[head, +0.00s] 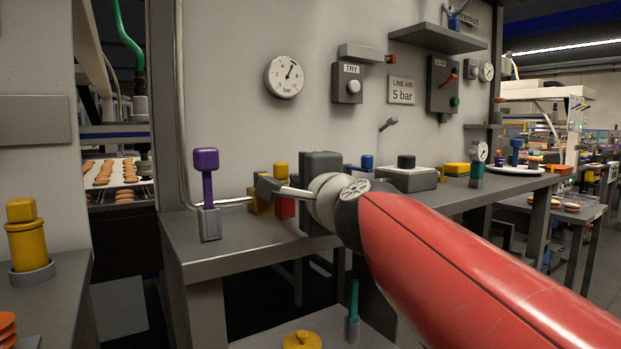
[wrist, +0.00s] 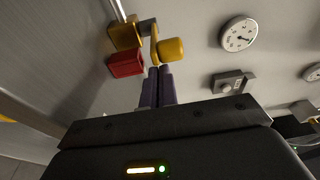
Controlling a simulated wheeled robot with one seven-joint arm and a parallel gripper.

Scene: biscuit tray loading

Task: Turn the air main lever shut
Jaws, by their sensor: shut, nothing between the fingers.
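The air main valve has a brass-coloured body (wrist: 124,34) on a metal pipe, with a red block (wrist: 126,62) beside it in the wrist view. Its lever carries a yellow grip (wrist: 170,50). In the head view the brass body (head: 256,202), the red block (head: 285,209) and the yellow grip (head: 281,170) show partly, behind my wrist. My gripper (wrist: 159,72) is shut and empty. Its dark purple fingertips point at the yellow grip and sit very close to it; I cannot tell whether they touch.
A grey box with a black knob (head: 406,177) stands right of my wrist.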

